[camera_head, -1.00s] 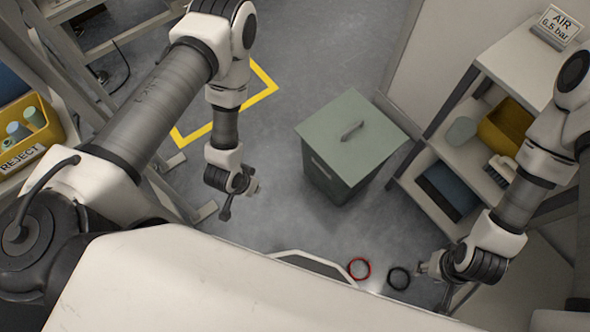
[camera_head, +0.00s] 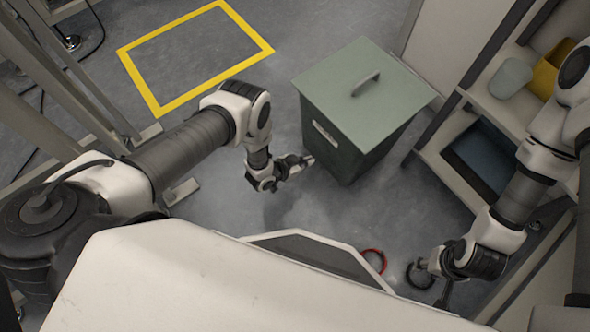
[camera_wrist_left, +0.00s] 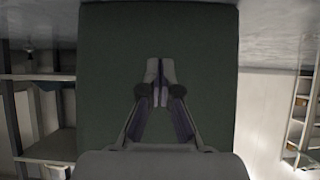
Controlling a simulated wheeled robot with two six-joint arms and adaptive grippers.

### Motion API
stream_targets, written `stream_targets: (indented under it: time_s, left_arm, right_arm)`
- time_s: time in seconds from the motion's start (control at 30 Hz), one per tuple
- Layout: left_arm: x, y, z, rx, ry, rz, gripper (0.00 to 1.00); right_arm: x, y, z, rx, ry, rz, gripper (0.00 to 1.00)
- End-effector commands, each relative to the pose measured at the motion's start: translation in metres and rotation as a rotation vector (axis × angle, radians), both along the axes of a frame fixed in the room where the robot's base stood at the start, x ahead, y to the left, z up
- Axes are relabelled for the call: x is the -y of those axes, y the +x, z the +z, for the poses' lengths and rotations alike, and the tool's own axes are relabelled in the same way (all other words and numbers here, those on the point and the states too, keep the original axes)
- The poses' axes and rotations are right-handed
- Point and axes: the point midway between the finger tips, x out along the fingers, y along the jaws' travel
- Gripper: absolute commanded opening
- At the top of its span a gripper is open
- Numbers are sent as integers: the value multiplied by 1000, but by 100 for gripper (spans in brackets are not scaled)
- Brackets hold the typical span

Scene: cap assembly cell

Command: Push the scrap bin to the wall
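The scrap bin (camera_head: 350,145) is dark green with a pale green lid (camera_head: 365,85), a bar handle and a small label on its left face. It stands upright on the floor, right of centre in the head view. My left gripper (camera_head: 308,161) is at the lower part of the bin's left face; I cannot tell whether it touches. In the left wrist view its two fingers (camera_wrist_left: 160,80) are together with nothing between them, and the bin's plain side (camera_wrist_left: 110,50) fills the middle. My right gripper (camera_head: 422,264) is low at the right, away from the bin; its fingers are too small to read.
A pale wall panel (camera_head: 440,35) stands behind the bin. A shelf unit (camera_head: 455,165) with a blue tray (camera_head: 482,158), a grey-green cup (camera_head: 510,77) and a yellow bin is close on the right. A yellow floor outline (camera_head: 143,85) lies empty at left. Red (camera_head: 375,260) and black rings are near my base.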

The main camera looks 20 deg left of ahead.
Motion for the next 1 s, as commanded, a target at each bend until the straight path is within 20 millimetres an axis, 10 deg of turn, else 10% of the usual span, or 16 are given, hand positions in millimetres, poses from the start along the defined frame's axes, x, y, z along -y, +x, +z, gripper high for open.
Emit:
stream_targets:
  time_s: [1.0]
  left_arm:
    - [35,54,-17,1,-1,1,0]
  right_arm:
    - [0,0,-48,0,0,0,40]
